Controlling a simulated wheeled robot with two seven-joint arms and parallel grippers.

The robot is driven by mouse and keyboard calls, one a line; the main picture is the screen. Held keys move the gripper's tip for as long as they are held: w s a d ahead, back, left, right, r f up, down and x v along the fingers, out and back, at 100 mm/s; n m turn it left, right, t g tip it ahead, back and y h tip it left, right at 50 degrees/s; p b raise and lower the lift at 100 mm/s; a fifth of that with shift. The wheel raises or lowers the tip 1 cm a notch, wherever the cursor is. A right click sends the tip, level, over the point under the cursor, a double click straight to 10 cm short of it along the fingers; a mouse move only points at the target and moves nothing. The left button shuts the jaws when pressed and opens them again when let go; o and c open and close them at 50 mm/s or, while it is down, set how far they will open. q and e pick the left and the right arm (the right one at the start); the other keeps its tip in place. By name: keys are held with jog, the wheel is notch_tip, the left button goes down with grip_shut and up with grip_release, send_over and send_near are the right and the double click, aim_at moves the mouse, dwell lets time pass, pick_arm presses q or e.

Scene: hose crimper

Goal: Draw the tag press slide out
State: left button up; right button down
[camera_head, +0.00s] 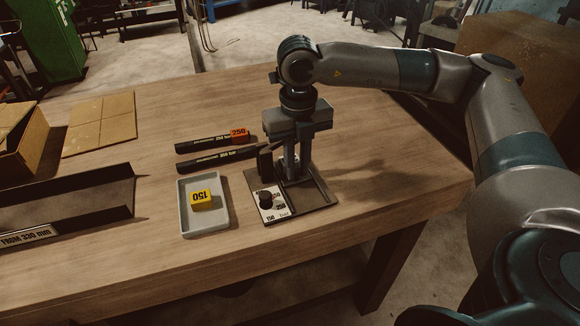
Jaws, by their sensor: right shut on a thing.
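The tag press (313,205) stands near the table's front edge. It has a dark base plate, a dial (266,198) with printed numbers at its front left, and a dark upright block behind the dial. My right gripper (291,176) points straight down over the press, its fingers shut on part of the slide at the back of the base. The fingers hide the gripped part, so I cannot tell how far out the slide is. My left gripper is not in view.
A grey tray (184,222) holding a yellow 150 tag (202,200) lies left of the press. Two dark labelled bars lie behind, an orange 250 tag (240,135) on the farther one. A dark channel (105,205), flat cardboard (100,122) and a box (20,140) are at left.

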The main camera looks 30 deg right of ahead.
dwell(0.4)
jog(key=shift+s+a+b, duration=0.25)
jog(key=shift+s, duration=0.95)
jog(key=shift+s+a+b, duration=0.25)
jog(key=shift+s+b, duration=0.05)
jog(key=shift+s, duration=0.95)
jog(key=shift+s+a+b, duration=0.25)
jog(key=shift+s, duration=0.95)
jog(key=c, duration=1)
grip_release()
jog(key=shift+r, duration=0.15)
jog(key=shift+r+p, duration=2.1)
jog(key=shift+r, duration=2.25)
